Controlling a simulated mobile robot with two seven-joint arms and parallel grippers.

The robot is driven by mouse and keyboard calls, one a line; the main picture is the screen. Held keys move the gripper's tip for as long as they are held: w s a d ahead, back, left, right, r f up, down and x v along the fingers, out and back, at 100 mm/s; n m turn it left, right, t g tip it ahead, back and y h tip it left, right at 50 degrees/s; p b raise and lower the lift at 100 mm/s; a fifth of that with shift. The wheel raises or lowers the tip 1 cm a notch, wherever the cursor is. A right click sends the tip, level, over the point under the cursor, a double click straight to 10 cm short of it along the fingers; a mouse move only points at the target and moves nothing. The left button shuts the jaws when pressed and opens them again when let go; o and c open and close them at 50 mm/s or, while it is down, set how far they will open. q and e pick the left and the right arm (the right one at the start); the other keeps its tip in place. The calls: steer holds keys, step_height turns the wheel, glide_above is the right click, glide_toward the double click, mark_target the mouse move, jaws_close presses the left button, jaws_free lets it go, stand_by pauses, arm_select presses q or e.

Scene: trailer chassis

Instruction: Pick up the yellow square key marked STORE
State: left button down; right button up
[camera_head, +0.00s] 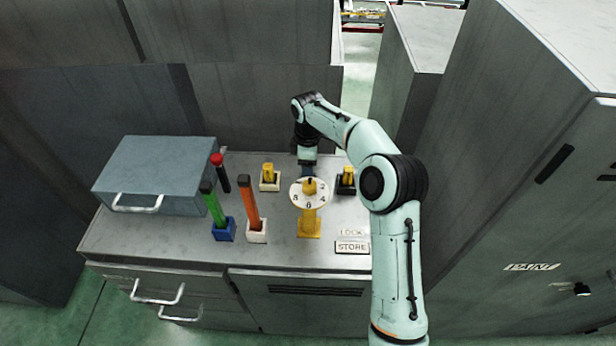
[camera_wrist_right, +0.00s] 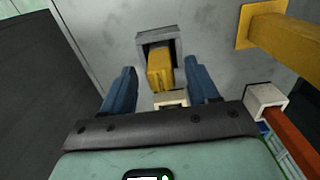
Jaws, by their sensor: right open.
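Two yellow keys stand upright in sockets on the bench. One key (camera_head: 269,172) is in a white socket. The other key (camera_head: 347,176) is in a black socket, partly covered by my right arm. No STORE marking is readable on either key. My right gripper (camera_head: 307,174) is open behind the dial, between the two sockets, its fingertips mostly hidden. I cannot tell whether the fingers surround a key. My left gripper is out of view.
A white dial (camera_head: 297,187) on a yellow post stands in front of the gripper. Green and orange handles (camera_head: 252,205) stand in holders to the left, beside a grey-blue box (camera_head: 150,170). LOCK and STORE plates (camera_head: 352,247) lie near the front edge. Tall cabinets (camera_head: 530,180) stand right.

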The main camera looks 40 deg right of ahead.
steer(key=shift+f, duration=0.2)
steer(key=c, duration=1.1)
steer(key=shift+r, duration=0.15)
